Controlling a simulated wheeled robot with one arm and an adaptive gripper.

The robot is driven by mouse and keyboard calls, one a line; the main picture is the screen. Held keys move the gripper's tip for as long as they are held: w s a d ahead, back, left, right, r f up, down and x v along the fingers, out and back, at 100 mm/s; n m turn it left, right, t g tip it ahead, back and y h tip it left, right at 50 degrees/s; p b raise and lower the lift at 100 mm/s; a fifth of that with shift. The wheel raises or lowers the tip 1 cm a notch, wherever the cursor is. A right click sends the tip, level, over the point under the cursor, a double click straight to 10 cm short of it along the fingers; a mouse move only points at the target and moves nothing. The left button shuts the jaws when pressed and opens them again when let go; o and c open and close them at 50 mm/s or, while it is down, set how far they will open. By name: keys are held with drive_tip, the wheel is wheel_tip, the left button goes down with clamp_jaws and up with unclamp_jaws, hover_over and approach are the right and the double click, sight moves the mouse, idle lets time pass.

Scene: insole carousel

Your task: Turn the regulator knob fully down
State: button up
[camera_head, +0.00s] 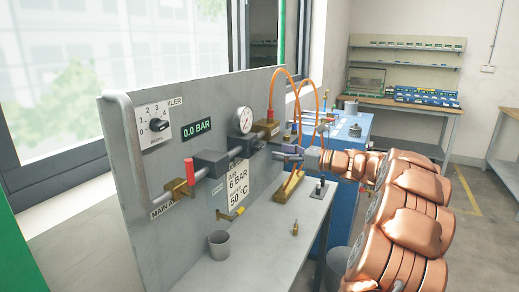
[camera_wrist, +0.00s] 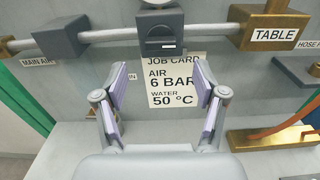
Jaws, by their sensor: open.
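A dark grey regulator block (camera_wrist: 160,22) sits on the pipe at the top centre of the wrist view. A dark, slotted round part on its lower front looks like the regulator knob (camera_wrist: 160,45). My gripper (camera_wrist: 159,72) is open and empty, its two lilac-padded fingers spread apart below and either side of the knob, not touching it. In the head view my gripper (camera_head: 281,152) is near the panel, to the right of the pressure gauge (camera_head: 243,120). The regulator knob is hard to make out in that view. The display (camera_head: 196,128) reads 0.0 BAR.
The grey panel (camera_head: 130,185) also carries a boiler dial (camera_head: 157,124), a red-handled valve (camera_head: 188,170) and a job card (camera_wrist: 175,80). A brass TABLE block (camera_wrist: 268,28) is at the right.

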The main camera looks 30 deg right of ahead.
sight(262, 148)
drive_tip(key=shift+p+x, duration=0.45)
drive_tip(key=shift+x, duration=3.3)
drive_tip(key=shift+c, duration=0.4)
drive_tip(key=c, duration=1.1)
drive_tip(key=shift+o, duration=0.2)
